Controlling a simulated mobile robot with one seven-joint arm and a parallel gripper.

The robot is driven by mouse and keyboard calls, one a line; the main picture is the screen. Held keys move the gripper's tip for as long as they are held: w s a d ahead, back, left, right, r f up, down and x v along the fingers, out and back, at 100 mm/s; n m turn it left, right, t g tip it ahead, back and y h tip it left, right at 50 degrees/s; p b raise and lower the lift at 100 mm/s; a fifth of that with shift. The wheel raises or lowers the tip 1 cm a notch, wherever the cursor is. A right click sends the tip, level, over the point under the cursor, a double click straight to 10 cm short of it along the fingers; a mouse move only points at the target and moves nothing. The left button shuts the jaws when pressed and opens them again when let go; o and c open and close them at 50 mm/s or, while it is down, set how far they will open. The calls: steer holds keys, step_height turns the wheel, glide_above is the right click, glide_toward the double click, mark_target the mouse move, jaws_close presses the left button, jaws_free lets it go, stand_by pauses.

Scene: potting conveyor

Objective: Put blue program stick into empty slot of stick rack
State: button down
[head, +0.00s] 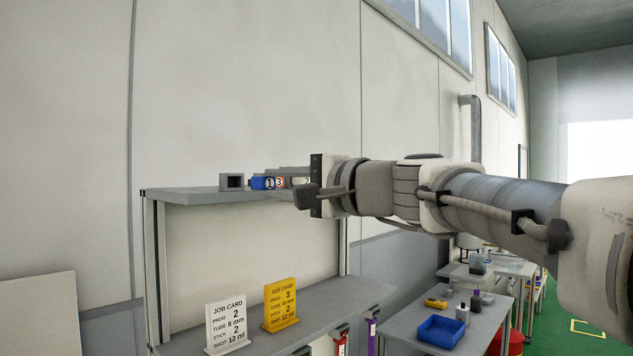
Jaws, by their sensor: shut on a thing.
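The blue program stick (257,183) shows as a small blue block marked "1" above the grey shelf top. My gripper (287,172) reaches in from the right with its grey fingers level with the shelf top. It is shut on the blue stick, though the grip itself is partly hidden. The stick rack (232,181) shows at its left end as a grey block with a dark, empty square opening, just left of the blue stick. Labels "3" with an orange ring and "2" on white show to the right, partly covered by my gripper. I cannot tell whether the blue stick touches the rack.
The shelf top (190,195) is bare at its left end. Below stand a white job card (226,322) and a yellow job card (281,305) on a lower board. A side table at right holds a blue bin (440,331) and bottles. A wall rises behind the shelf.

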mark_target(269, 183)
steer(key=shift+p+x, duration=0.5)
steer(key=shift+x, duration=1.15)
steer(key=shift+a+f, duration=0.1)
steer(key=shift+w, duration=0.1)
steer(key=shift+b, duration=1)
steer(key=shift+x, duration=1.45)
steer(key=c, duration=0.6)
jaws_free()
steer(key=b+v, duration=0.3)
steer(key=v, duration=1.4)
